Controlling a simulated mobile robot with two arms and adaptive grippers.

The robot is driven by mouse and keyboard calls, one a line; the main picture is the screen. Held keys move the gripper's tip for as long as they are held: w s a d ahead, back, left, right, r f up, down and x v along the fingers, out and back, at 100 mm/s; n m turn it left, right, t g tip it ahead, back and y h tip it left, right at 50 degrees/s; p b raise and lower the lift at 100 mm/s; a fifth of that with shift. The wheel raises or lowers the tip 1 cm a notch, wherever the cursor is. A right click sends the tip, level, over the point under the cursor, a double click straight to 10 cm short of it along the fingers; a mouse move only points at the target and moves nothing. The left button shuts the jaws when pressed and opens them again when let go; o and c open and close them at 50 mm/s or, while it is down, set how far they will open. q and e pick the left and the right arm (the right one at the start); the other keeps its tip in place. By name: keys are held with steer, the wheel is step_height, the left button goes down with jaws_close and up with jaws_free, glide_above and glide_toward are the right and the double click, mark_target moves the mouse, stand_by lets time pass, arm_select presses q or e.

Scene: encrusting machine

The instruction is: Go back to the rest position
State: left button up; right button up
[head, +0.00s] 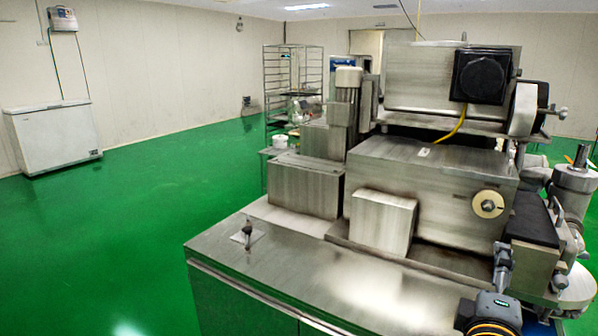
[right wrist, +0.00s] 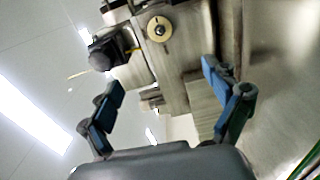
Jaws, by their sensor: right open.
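My right gripper (head: 530,272) is low at the right of the head view, in front of the right end of the encrusting machine (head: 440,180). In the right wrist view my right gripper (right wrist: 160,82) has its two blue-padded fingers spread wide, with nothing between them. The machine (right wrist: 178,60) shows tilted beyond the fingers, with its pale round knob (right wrist: 159,29) and black box (right wrist: 108,49). I cannot tell whether the gripper touches the machine. My left gripper is in neither view.
A steel cabinet top (head: 300,275) stands close in front, with a small lever (head: 247,231) on it. A wire rack (head: 292,85) stands behind the machine. A white chest freezer (head: 52,137) stands by the left wall. The green floor (head: 130,210) at left is clear.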

steer(key=s+a+f+m+g+y, duration=0.2)
steer(key=s+f+g+y, duration=0.15)
steer(key=f, duration=0.75)
steer(key=s+a+f+m+g+y, duration=0.2)
steer(key=s+a+f, duration=0.15)
steer(key=f, duration=0.65)
steer(key=s+a+f+m+g+y, duration=0.2)
steer(key=s+a+f+m+g, duration=0.1)
steer(key=s+f, duration=0.5)
steer(key=s+a+f+m+g+y, duration=0.3)
steer(key=s+f, duration=0.3)
steer(key=s, duration=0.3)
step_height(320, 180, down, 27)
steer(key=g+b, duration=0.1)
steer(key=b, duration=0.3)
arm_select(q)
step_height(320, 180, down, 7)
steer(key=b, duration=0.3)
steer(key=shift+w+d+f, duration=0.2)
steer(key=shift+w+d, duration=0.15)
arm_select(e)
steer(key=s+d+f+g, duration=0.1)
steer(key=s+f, duration=0.8)
steer(key=f, duration=0.2)
steer(key=s+d+f, duration=0.2)
steer(key=s+f, duration=0.6)
steer(key=f, duration=0.3)
steer(key=shift+s+n+g+h, duration=0.35)
steer(key=shift+n+h, duration=0.05)
steer(key=shift+h, duration=0.05)
